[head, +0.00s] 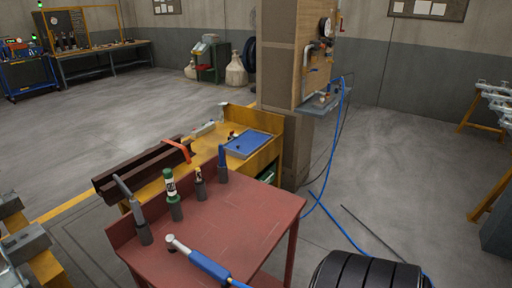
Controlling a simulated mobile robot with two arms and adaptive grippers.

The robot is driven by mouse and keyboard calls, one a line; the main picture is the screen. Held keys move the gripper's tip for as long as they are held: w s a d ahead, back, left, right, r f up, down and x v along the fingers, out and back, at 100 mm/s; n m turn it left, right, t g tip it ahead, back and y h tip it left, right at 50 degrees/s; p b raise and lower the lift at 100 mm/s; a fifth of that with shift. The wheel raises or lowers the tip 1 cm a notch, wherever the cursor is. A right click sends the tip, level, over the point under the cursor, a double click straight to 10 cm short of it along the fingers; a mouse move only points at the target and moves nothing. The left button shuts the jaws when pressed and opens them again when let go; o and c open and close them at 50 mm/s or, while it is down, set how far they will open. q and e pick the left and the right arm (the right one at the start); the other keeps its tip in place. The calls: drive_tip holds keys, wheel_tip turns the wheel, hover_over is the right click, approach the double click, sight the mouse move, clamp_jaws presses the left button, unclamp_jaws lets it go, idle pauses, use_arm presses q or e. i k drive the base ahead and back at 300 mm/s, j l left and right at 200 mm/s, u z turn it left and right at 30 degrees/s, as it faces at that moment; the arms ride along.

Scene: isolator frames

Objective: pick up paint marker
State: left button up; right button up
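A red table (245,225) stands in front of me in the head view. Neither of my grippers is in view.
A blue-handled tool with a white head (205,264) lies at the table's front. Behind are a yellow bench (267,155), a blue-lined tray (248,144) and a brown steel beam (145,168). A black ribbed object (365,272) stands at lower right. The table's right half is clear.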

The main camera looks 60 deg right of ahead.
sight(199, 180)
drive_tip(key=z, duration=1.4)
